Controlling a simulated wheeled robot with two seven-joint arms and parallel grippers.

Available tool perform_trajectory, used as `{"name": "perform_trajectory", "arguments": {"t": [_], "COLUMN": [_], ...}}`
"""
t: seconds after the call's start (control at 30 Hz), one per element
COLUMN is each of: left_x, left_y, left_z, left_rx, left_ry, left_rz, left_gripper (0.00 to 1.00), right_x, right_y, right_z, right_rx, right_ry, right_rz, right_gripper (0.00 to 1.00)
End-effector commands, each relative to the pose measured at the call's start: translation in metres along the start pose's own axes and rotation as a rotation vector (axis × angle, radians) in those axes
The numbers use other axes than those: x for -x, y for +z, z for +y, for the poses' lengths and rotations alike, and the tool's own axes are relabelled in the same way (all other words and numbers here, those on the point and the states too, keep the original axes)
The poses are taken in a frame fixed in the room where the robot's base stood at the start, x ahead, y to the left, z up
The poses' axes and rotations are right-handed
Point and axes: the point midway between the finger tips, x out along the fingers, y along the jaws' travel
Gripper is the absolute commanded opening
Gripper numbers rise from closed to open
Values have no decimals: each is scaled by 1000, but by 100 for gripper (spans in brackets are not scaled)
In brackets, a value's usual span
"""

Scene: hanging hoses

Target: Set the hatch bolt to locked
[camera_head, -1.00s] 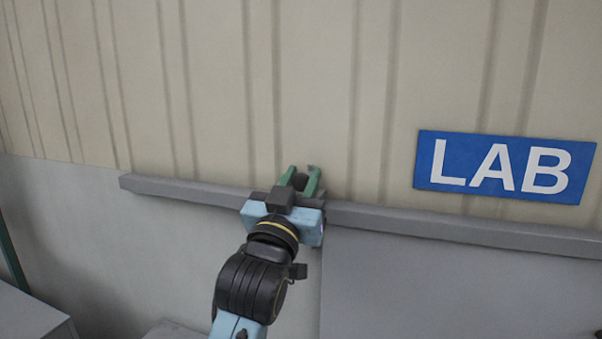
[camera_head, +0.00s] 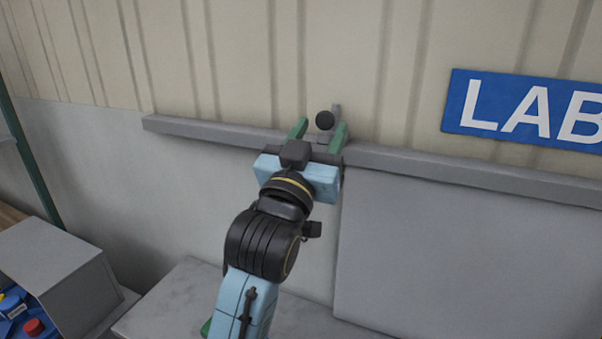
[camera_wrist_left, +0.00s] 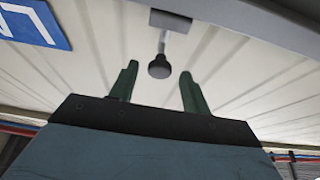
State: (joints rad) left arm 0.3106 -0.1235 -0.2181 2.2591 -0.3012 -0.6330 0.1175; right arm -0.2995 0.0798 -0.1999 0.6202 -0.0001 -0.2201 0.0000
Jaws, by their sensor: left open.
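The hatch bolt shows as a round black knob (camera_head: 325,120) with a short grey upright piece behind it, at the grey rail on the wall. In the left wrist view the black knob (camera_wrist_left: 159,67) hangs on a pale stem from a dark mount. My left gripper (camera_head: 320,127) has its two green fingers apart, one on each side of the knob, near their tips. In the left wrist view the left gripper (camera_wrist_left: 159,75) shows gaps between the knob and both fingers. My right gripper is not in view.
The grey rail (camera_head: 440,165) runs across the wall, with a grey panel (camera_head: 460,250) below it. A blue LAB sign (camera_head: 530,108) is at upper right. A grey box (camera_head: 65,270) and blue items with a red button (camera_head: 33,327) are at lower left.

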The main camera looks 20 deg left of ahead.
Motion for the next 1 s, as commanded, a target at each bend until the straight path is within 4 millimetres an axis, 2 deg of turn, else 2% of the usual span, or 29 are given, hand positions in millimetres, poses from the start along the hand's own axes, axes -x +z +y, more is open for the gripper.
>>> {"name": "perform_trajectory", "arguments": {"t": [0.1, 0.3, 0.4, 0.6, 1.0], "left_x": [33, 80, 81, 92, 101], "left_y": [4, 4, -1, -1, 1], "left_z": [0, 0, 0, 0, 0], "left_rx": [3, 3, 0, 1, 1], "left_ry": [0, 0, -3, -2, 0], "left_rz": [-2, -7, -10, -8, -3], "left_gripper": [48, 48, 48, 48, 48], "right_x": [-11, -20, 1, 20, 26], "right_y": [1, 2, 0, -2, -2], "right_z": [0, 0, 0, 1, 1], "right_rx": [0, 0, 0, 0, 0], "right_ry": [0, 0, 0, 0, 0], "right_rz": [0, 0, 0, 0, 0], "right_gripper": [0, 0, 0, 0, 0]}}
